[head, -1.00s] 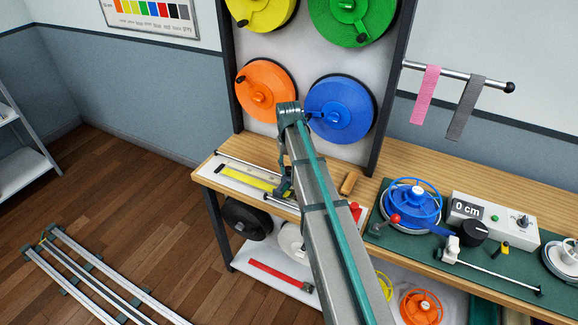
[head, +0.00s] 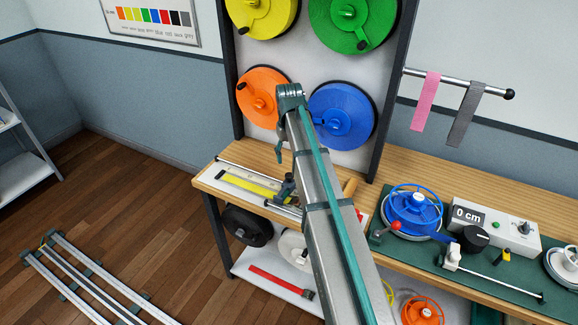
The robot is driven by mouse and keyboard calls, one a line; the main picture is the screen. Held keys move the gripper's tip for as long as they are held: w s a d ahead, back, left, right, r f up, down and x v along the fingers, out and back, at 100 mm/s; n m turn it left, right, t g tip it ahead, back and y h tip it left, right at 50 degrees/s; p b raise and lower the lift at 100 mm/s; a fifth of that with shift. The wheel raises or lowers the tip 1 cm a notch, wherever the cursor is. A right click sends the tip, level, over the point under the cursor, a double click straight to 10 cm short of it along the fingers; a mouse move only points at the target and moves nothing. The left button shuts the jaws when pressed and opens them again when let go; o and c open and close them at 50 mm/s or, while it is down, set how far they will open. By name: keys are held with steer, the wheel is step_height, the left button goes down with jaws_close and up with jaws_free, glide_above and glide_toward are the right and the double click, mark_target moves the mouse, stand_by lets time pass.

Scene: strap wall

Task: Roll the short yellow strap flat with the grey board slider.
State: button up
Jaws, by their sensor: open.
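The short yellow strap (head: 247,184) lies lengthwise on the white board (head: 207,180) at the bench's left front. A dark piece sits at the strap's left end. The grey board slider (head: 286,188) stands by the strap's right end, partly hidden by my arm. Whether it touches the strap is too small to tell. My gripper (head: 279,155) shows only as a dark teal piece below the arm's end. It is open and appears apart from the slider, above it. The rest of it is hidden behind my arm.
A rack with yellow, green, orange (head: 262,95) and blue (head: 341,114) reels stands behind the board. A wooden-handled piece (head: 350,187) lies right of my arm. A blue winder (head: 413,212) and a "0 cm" counter box (head: 493,224) occupy the bench's right side.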

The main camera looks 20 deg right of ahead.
steer(key=shift+r, duration=2)
steer(key=shift+a+f, duration=0.1)
